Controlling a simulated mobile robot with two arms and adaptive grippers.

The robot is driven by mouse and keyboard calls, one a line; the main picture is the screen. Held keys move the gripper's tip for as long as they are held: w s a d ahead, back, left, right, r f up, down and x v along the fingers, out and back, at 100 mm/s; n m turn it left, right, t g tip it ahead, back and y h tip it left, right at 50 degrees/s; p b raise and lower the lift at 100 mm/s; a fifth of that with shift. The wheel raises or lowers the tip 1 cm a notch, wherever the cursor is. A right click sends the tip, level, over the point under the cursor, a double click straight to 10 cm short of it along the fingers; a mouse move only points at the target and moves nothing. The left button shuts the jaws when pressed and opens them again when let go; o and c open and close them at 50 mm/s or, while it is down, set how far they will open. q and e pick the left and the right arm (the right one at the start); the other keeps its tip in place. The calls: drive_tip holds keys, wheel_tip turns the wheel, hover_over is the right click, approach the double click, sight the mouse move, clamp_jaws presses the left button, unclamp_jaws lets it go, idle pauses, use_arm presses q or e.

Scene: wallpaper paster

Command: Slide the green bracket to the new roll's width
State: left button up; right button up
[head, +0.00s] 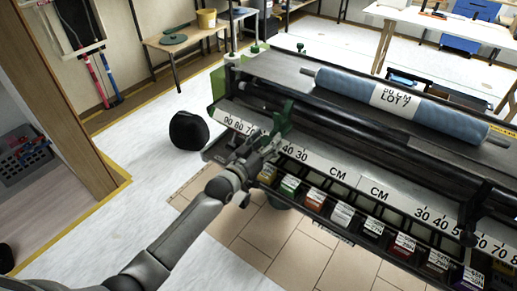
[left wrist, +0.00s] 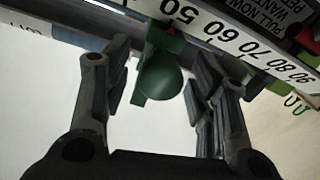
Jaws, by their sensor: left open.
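The green bracket (head: 285,118) stands on the front rail of the paster machine, over the left half of its centimetre scale (head: 322,164). In the left wrist view, the bracket's rounded green knob (left wrist: 163,80) is between my open fingers, with clear gaps on both sides, close to the 50 mark. My left gripper (head: 262,146) is open at the front of the rail and hides part of the scale. The blue roll (head: 345,86) lies on top of the machine; its white label reads a width in CM, first digit unclear. My right gripper is not in view.
A row of several small coloured boxes (head: 315,199) sits below the scale. A black rounded object (head: 188,132) stands on the floor to the left. A wooden post (head: 75,110) and a grey crate (head: 22,160) are at far left. The floor before the machine is clear.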

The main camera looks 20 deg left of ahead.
use_arm(q)
drive_tip(key=v, duration=1.1)
drive_tip(key=shift+s, duration=0.35)
drive_tip(key=s+a+f+g+y, duration=0.15)
drive_tip(key=s+f, duration=0.25)
drive_tip(key=f, duration=0.7)
drive_tip(key=s+a+f+g+y, duration=0.1)
drive_tip(key=s+a+f+g, duration=0.3)
drive_tip(key=f, duration=0.7)
drive_tip(key=s+f+g+y, duration=0.2)
drive_tip(key=s+f, duration=0.3)
drive_tip(key=f, duration=0.7)
drive_tip(key=s+f+g, duration=0.3)
drive_tip(key=s+f, duration=0.3)
drive_tip(key=s, duration=0.5)
drive_tip(key=s+f+g, duration=0.2)
drive_tip(key=s+f, duration=0.4)
drive_tip(key=s, duration=0.6)
drive_tip(key=s+f+m+g+y, duration=0.1)
drive_tip(key=s+f+g, duration=0.2)
drive_tip(key=s+f, duration=0.3)
drive_tip(key=s, duration=0.5)
drive_tip(key=shift+s+d+g+p, duration=0.3)
drive_tip(key=shift+s+g+p, duration=0.05)
